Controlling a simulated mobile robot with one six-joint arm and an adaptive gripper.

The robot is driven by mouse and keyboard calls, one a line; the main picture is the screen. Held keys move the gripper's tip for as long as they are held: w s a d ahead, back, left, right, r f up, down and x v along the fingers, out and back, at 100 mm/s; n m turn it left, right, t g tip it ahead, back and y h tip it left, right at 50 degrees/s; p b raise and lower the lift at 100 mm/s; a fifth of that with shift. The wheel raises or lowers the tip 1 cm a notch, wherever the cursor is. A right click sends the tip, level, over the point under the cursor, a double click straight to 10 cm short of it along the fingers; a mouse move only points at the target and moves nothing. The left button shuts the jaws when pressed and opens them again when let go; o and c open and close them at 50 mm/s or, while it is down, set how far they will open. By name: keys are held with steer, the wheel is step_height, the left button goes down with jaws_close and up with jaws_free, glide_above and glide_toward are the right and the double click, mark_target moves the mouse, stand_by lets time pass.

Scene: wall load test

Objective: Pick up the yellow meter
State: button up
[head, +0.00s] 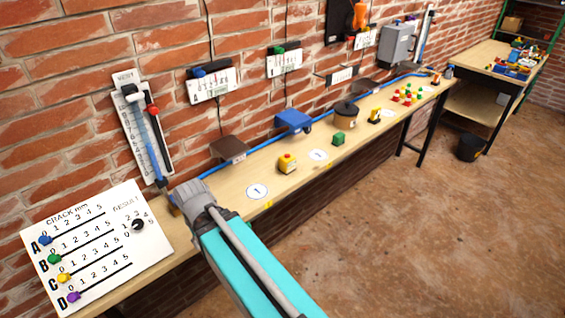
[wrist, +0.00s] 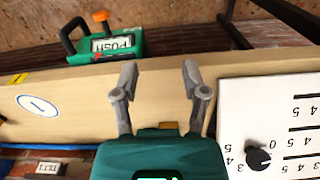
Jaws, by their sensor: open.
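In the head view a small yellow device with a reddish top (head: 287,163) stands on the long wooden bench, between two white numbered discs; it looks like the yellow meter. A smaller yellow and black item (head: 375,116) stands farther along the bench, too small to tell apart well.
A white sliding-scale board (head: 95,245) lies at the near left. A numbered disc (head: 257,191) is near my arm. A green block (head: 338,138) and several coloured pieces (head: 408,95) stand farther along. The wrist view shows a green device with a black handle (wrist: 105,45) beyond the bench edge.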

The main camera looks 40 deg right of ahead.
steer(key=shift+d, duration=0.2)
